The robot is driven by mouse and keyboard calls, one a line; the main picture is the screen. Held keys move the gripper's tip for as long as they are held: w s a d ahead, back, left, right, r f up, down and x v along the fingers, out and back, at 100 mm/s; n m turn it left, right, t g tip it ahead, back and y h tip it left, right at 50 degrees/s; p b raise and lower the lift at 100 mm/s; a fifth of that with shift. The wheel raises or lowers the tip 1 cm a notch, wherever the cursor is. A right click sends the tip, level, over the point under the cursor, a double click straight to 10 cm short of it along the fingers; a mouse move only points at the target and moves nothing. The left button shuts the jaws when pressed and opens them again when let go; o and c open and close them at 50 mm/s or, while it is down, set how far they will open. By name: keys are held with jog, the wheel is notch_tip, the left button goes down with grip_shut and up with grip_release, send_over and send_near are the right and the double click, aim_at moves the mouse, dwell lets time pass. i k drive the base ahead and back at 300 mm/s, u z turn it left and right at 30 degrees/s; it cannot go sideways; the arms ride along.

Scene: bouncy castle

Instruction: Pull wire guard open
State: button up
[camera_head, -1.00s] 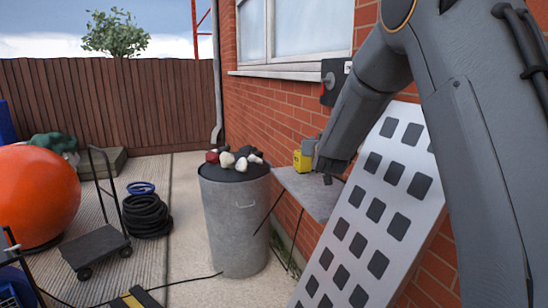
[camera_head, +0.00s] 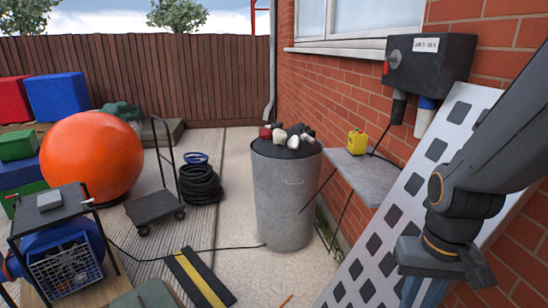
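The wire guard (camera_head: 66,272) is a pale grid on the front of a blue blower (camera_head: 62,246) at the lower left, inside a black frame. I cannot tell whether it is latched or ajar. My gripper (camera_head: 436,262) is at the lower right, in front of the perforated panel, far from the guard. Its fingers are not clear, so I cannot tell whether it is open or shut.
A metal bin (camera_head: 288,200) with stones on its lid stands mid-view. A wall shelf (camera_head: 356,172) holds a yellow container (camera_head: 357,142). A hand truck (camera_head: 154,206), hose coil (camera_head: 200,186) and orange ball (camera_head: 90,158) stand left. A cable and striped strip (camera_head: 198,278) cross the floor.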

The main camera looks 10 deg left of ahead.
aim_at(50, 289)
jog(key=u, duration=0.4)
jog(key=k, duration=1.1)
jog(key=u, duration=1.65)
jog(key=i, duration=1.3)
jog(key=z, duration=0.25)
jog(key=k, duration=0.5)
jog(key=u, duration=0.4)
jog(key=i, duration=1.5)
jog(key=z, duration=0.4)
